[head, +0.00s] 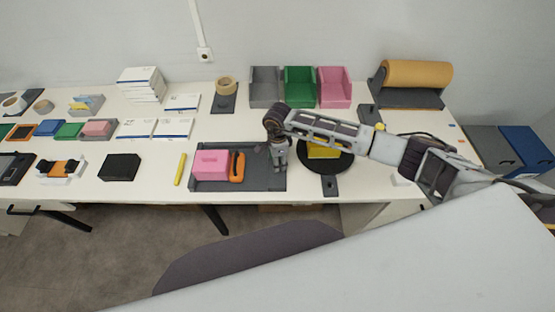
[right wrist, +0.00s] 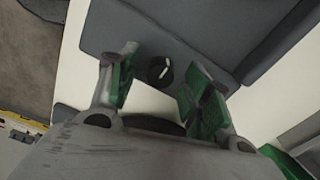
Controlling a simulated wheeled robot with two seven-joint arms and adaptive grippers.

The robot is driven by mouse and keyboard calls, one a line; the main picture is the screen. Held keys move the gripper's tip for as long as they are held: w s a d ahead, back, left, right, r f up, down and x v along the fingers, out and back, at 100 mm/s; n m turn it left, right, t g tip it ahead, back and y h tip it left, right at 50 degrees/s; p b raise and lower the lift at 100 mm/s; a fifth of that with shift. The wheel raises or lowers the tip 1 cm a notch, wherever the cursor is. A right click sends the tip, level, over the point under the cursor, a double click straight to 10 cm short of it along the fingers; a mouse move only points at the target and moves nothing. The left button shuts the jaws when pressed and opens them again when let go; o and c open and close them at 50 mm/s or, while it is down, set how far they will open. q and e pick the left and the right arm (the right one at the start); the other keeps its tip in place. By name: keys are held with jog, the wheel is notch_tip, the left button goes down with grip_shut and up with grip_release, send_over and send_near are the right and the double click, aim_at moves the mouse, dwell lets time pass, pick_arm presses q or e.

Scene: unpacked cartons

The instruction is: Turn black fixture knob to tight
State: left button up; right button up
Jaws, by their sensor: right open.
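The black knob (right wrist: 159,70) shows in the right wrist view as a small round piece with a white line across its top, at the edge of a dark grey plate (right wrist: 150,42). My right gripper (right wrist: 160,86) is open, its green-padded fingers on both sides of the knob with gaps showing. In the head view my right gripper (head: 279,158) points down at the right part of the grey fixture tray (head: 235,185) and hides the knob. My left gripper is in neither view.
A pink block (head: 210,163) and an orange-and-black tool (head: 237,167) sit in the tray left of my gripper. A black round base with a yellow piece (head: 323,151) stands close on the right, under my arm. Grey, green and pink bins (head: 299,87) stand behind.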

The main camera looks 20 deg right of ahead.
jog(key=shift+f, duration=0.2)
jog(key=c, duration=1)
jog(key=shift+c, duration=0.2)
